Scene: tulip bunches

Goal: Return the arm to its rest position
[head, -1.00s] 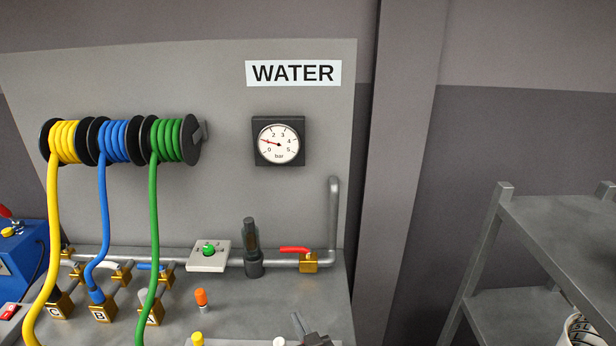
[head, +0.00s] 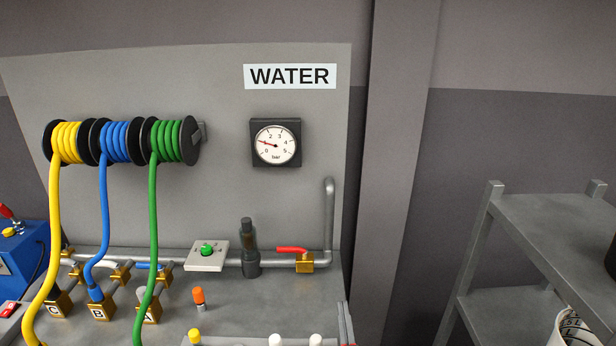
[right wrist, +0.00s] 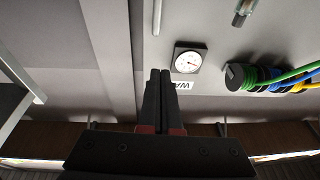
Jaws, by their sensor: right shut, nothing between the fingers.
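My right gripper (head: 345,312) shows at the bottom edge of the head view, just right of the white-capped items, with only its finger ends and a bit of red in sight. In the right wrist view its two dark fingers (right wrist: 160,75) lie together with nothing between them. The rest of the right arm is out of the head view. My left gripper is not in view.
A bench carries a pipe with a red-handled valve (head: 293,251), a green-button box (head: 207,252) and white caps (head: 275,340). Yellow, blue and green hose reels (head: 115,141) and a gauge (head: 276,143) hang behind. A grey shelf (head: 560,225) stands right.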

